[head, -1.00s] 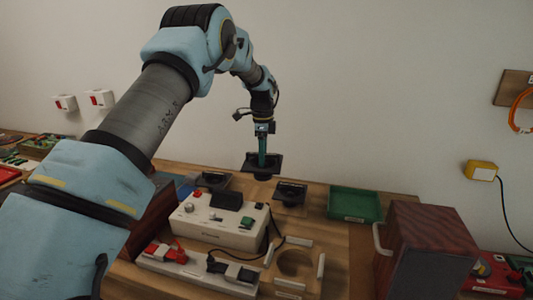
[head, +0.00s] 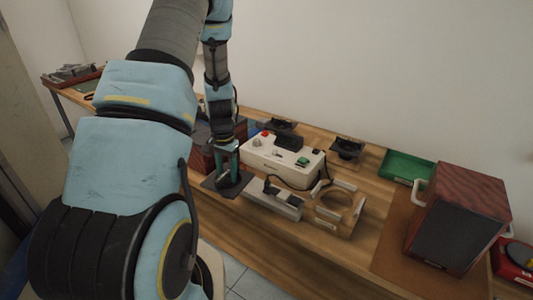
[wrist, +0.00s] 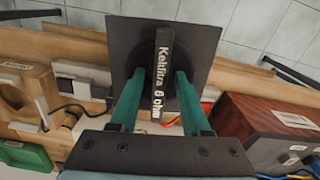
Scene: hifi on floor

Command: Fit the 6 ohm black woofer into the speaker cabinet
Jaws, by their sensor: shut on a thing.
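My gripper (head: 228,165) is shut on the black woofer (head: 226,186), near the table's front edge at the left. The woofer has a square black plate and is off the table. A reddish wood cabinet (head: 203,158) stands just behind it, partly hidden by my arm; it also shows at right in the wrist view (wrist: 265,120). Another wood box (head: 475,200) with a dark front and pale handle stands at the right.
A white tester box (head: 262,158) with buttons and a cable stands mid-table, a pale block with clips (head: 280,203) before it. Two other black drivers, left (head: 280,124) and right (head: 347,147), sit at the back. A wooden holed fixture (head: 350,218) and green tray (head: 405,166) lie rightward.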

